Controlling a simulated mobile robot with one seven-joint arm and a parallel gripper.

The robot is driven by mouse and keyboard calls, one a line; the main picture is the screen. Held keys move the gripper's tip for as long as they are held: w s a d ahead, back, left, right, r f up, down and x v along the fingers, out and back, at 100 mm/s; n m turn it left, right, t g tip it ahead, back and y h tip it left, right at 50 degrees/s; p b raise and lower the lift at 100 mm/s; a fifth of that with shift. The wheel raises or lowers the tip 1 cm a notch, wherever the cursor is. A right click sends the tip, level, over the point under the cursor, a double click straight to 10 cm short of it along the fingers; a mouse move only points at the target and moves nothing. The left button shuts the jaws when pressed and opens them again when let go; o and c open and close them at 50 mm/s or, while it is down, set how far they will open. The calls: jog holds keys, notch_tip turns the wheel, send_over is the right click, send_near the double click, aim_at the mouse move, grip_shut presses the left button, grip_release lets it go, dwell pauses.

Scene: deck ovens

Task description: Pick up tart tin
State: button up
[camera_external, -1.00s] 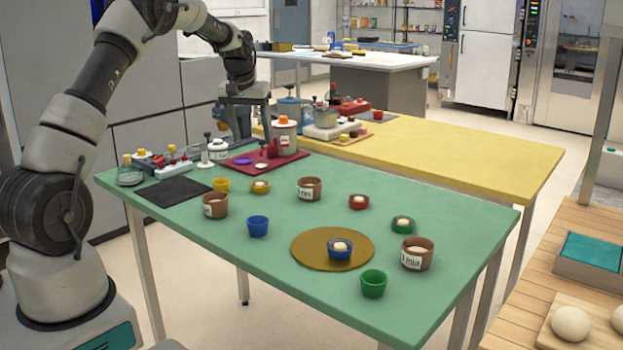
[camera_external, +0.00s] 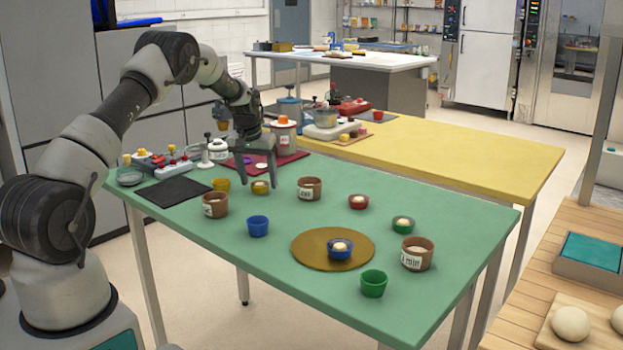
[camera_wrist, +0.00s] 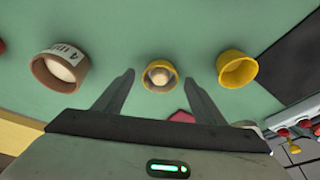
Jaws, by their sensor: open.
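My gripper (camera_external: 259,180) is open above the green table. Its fingers point down over a small yellow tart tin (camera_external: 260,188) with a pale dough ball in it. In the wrist view this yellow tin (camera_wrist: 161,87) shows between and slightly beyond the two fingertips (camera_wrist: 160,78). I cannot tell whether the fingers are beside the tin or still above its rim. An empty yellow tin (camera_external: 221,184) stands to the left. Other small tins are blue (camera_external: 258,227), green (camera_external: 373,284), red with dough (camera_external: 358,202), green with dough (camera_external: 403,224) and blue with dough (camera_external: 340,249).
Brown labelled pots (camera_external: 309,188) stand among the tins, one close to my gripper. A round brown board (camera_external: 305,258) lies under the blue tin with dough. A dark red mat (camera_external: 290,160) and a black mat (camera_external: 172,192) lie behind. The front left of the table is clear.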

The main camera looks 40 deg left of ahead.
jog(key=shift+w+a+f, duration=0.1)
jog(key=shift+w+f, duration=0.05)
jog(key=shift+f, duration=0.25)
jog(key=shift+c, duration=0.3)
jog(key=c, duration=1)
jog(key=shift+c, duration=0.2)
jog(key=shift+r, duration=0.15)
